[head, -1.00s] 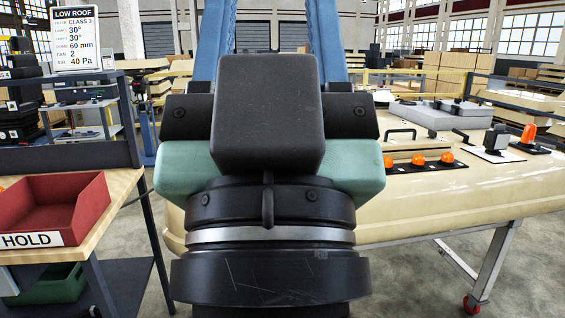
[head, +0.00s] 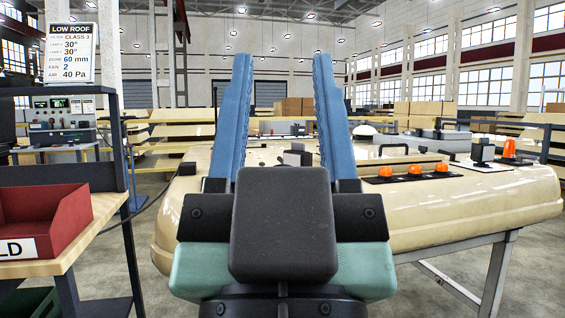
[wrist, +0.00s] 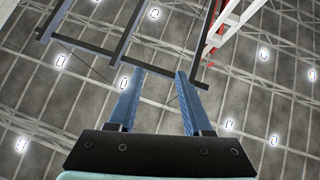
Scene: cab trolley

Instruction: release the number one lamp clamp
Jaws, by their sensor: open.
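My gripper (head: 282,60) stands upright in the middle of the head view, its two blue fingers apart and pointing up, with nothing between them. It also shows in the wrist view (wrist: 159,73), open against the ceiling. Beyond it is a cream cab roof (head: 470,205) on a trolley frame. Three orange lamps (head: 414,170) sit in a row on a black strip at its right side. Small dark fittings (head: 297,156) show on the roof between and behind the fingers. I cannot tell which part is the number one lamp clamp; my gripper hides part of the roof.
A bench at the left holds a red bin (head: 45,222) and a LOW ROOF sign (head: 72,53) on a shelf. An orange beacon (head: 510,147) and a black-and-white fitting (head: 482,150) stand at the roof's right. Floor is clear between bench and trolley.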

